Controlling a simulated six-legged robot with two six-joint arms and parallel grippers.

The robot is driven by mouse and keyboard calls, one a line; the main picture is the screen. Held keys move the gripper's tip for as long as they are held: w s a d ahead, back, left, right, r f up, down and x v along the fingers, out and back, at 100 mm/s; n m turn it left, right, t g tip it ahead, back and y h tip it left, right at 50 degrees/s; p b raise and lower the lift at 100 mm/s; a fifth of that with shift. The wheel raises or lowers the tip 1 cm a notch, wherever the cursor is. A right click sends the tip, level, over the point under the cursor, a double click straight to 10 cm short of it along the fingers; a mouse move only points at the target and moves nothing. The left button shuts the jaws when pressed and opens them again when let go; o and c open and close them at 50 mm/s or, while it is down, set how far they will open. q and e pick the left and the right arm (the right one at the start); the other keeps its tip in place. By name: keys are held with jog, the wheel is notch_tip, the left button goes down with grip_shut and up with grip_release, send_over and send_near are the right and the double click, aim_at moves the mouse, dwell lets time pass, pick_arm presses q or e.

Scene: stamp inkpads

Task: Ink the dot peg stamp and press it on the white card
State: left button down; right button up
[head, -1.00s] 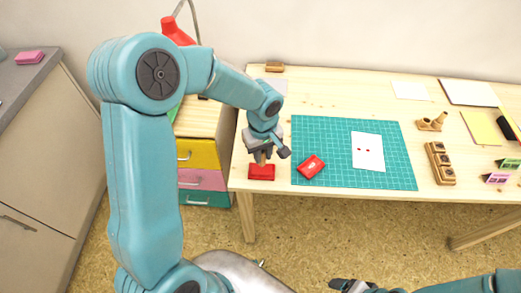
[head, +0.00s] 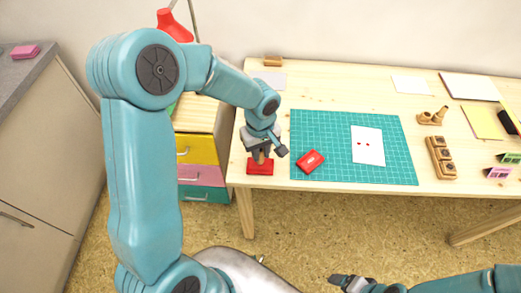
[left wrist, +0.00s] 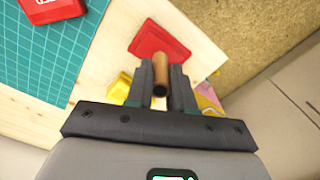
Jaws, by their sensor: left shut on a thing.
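My left gripper (head: 262,149) is shut on the wooden dot peg stamp (head: 259,158), held upright over a red inkpad (head: 260,169). The stamp's lower end appears to be on the pad; exact contact is hard to tell. In the left wrist view the peg (left wrist: 160,82) sits between the two dark fingers, with the red pad (left wrist: 157,42) beyond. The white card (head: 369,155) lies on the green mat (head: 340,178) and bears two small red marks. My right gripper (head: 350,284) is low at the bottom edge, far from the table, its jaws unclear.
A red case with a pale label (head: 311,161) lies on the mat's left part, close to the inkpad. A wooden block with several holes (head: 441,157) and a wooden holder (head: 432,117) stand right of the mat. Coloured drawers (head: 200,175) stand left of the table.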

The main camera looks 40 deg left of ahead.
aim_at(261, 150)
pick_arm(q)
jog(key=shift+f+b, duration=0.5)
dwell(0.3)
jog(key=shift+s+b, duration=0.1)
jog(key=shift+b, duration=0.2)
dwell(1.6)
jog(key=shift+r, duration=0.1)
jog(key=shift+r, duration=0.5)
jog(key=shift+p, duration=0.3)
jog(key=shift+r+p, duration=1.75)
jog(key=shift+r, duration=1.05)
